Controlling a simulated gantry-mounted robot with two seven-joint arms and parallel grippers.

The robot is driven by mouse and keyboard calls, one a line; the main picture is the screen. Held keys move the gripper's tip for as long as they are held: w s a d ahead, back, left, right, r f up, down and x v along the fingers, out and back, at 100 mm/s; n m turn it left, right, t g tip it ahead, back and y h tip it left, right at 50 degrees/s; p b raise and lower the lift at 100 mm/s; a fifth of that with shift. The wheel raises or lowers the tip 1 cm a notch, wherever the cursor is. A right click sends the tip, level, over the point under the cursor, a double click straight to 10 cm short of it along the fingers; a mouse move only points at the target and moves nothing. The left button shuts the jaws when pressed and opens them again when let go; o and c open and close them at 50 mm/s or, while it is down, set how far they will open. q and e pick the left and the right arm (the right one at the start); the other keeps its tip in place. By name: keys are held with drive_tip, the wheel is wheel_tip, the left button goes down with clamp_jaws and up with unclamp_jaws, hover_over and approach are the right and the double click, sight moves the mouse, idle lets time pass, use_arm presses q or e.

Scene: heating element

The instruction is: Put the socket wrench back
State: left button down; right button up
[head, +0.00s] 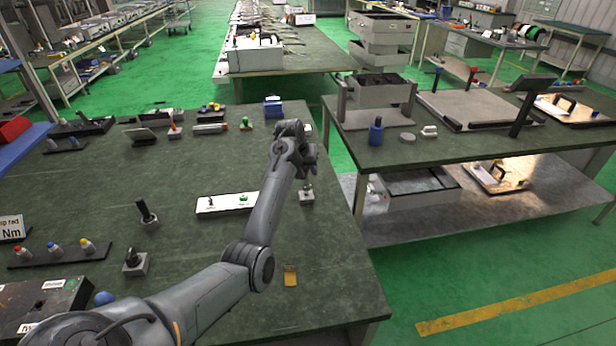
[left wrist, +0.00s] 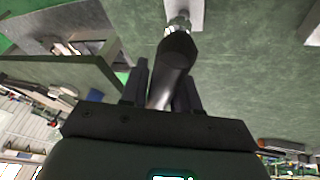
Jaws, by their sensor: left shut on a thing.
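My left gripper (left wrist: 165,88) has its two fingers shut around the handle of the socket wrench (left wrist: 177,52), which has a thick dark grip. The wrench's silver tip (left wrist: 179,22) meets or overlaps a grey block (left wrist: 197,12) at the top of the left wrist view. I cannot tell whether the tip is seated in it. In the head view, this grey block (head: 307,196) stands near the table's right edge, just below the end of my left arm. The arm hides most of the wrench and gripper there. My right gripper is out of view.
A white tray (head: 222,204) lies left of the block. A yellow-brown tag (head: 290,275) lies near the front. A second table (head: 450,145) stands across a gap on the right.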

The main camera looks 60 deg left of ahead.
use_arm(q)
wheel_tip(320, 180, down, 2)
drive_tip(key=shift+f, duration=0.3)
drive_tip(key=c, duration=0.8)
unclamp_jaws()
drive_tip(key=shift+f, duration=0.1)
drive_tip(key=shift+p+v, duration=6.1)
drive_tip(key=shift+p, duration=1)
